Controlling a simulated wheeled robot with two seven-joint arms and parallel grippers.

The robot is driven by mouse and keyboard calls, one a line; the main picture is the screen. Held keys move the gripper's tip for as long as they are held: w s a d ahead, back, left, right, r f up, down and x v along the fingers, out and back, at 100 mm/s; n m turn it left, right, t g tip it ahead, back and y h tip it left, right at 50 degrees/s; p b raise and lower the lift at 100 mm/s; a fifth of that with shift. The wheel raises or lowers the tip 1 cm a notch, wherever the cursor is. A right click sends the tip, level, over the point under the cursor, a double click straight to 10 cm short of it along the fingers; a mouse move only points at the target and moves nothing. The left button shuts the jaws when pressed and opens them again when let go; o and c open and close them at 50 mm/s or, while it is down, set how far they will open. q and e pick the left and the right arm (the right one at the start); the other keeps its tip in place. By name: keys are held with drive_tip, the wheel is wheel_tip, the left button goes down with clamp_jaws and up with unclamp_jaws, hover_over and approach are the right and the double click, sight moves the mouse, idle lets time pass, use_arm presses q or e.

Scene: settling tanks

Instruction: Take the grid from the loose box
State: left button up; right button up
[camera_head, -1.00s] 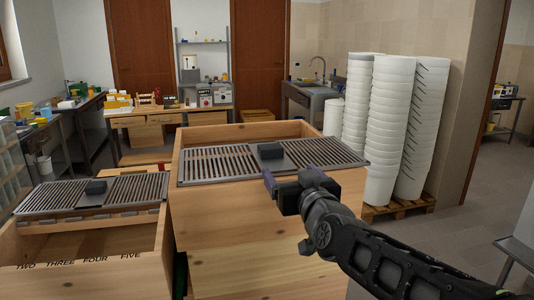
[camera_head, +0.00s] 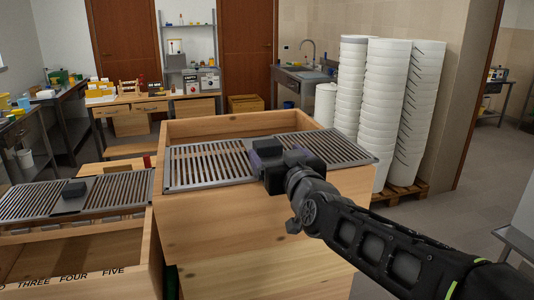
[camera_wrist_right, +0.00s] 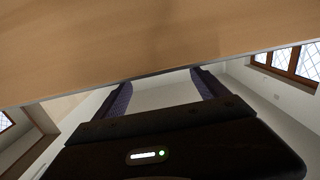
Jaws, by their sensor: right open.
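A grey slatted metal grid (camera_head: 215,164) lies across the top of the central wooden box (camera_head: 225,215), with a dark block handle (camera_head: 267,145) at its middle. My right gripper (camera_head: 262,159) is open at the front edge of this grid, close to the handle and partly covering it. I cannot tell whether they touch. In the right wrist view the two purple-lined fingers (camera_wrist_right: 163,95) are apart with nothing seen between them, below a wooden surface (camera_wrist_right: 150,40). My left gripper is not in view.
A second grid (camera_head: 110,194) with a dark handle (camera_head: 74,189) lies on the lower left box (camera_head: 100,250), lettered THREE, FOUR, FIVE. White bucket stacks (camera_head: 385,110) stand on a pallet (camera_head: 400,192) at the right. A workbench (camera_head: 150,107) stands behind.

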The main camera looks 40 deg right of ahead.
sight(270, 147)
drive_tip(key=shift+x, duration=1.2)
drive_tip(key=shift+p, duration=0.3)
drive_tip(key=shift+w+d, duration=0.1)
drive_tip(key=shift+w, duration=0.2)
drive_tip(key=p+x, duration=0.2)
drive_tip(key=x, duration=0.2)
drive_tip(key=shift+w+d+f, duration=0.1)
drive_tip(key=shift+w, duration=0.2)
clamp_jaws()
